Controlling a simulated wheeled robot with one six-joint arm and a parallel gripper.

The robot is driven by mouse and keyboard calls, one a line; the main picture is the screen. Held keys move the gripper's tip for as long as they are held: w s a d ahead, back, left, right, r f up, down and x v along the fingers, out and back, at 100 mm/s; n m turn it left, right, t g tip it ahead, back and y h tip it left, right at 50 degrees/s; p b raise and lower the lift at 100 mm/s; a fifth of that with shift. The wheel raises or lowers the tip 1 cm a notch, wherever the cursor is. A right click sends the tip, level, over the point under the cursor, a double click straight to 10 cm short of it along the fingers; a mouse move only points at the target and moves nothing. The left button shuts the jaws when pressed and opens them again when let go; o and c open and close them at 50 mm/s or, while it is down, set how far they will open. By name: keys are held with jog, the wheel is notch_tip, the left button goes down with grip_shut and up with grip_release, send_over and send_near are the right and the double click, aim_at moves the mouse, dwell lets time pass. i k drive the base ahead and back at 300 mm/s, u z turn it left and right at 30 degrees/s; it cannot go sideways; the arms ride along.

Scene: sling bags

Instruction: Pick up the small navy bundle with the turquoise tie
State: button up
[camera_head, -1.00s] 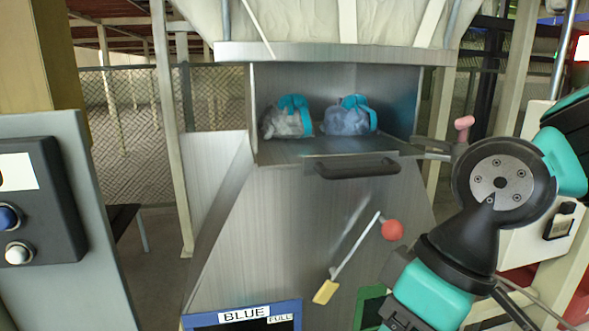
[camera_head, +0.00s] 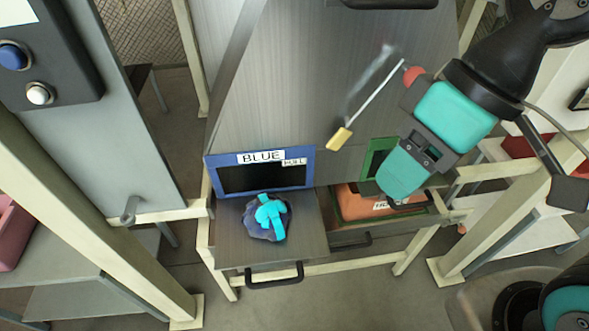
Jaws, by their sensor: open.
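A small navy bundle (camera_head: 258,233) with a broad turquoise tie (camera_head: 269,212) sits on the pulled-out grey metal tray (camera_head: 234,248) below the blue-framed opening. The tie crosses over its top and covers much of it. My arm (camera_head: 455,110) reaches in from the upper right and stays to the right of the bundle, well apart from it. Its lower teal end (camera_head: 402,175) overlaps the orange drawer in the picture. I cannot make out any gripper fingers. Nothing touches the bundle that I can see.
A lever with a yellow tip (camera_head: 340,138) hangs above. A cream post (camera_head: 95,195) stands left.

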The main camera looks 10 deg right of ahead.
aim_at(267, 217)
jog(key=z, duration=2.15)
jog(key=k, duration=1.4)
jog(key=u, duration=2.25)
jog(key=i, duration=0.5)
jog(key=z, duration=0.1)
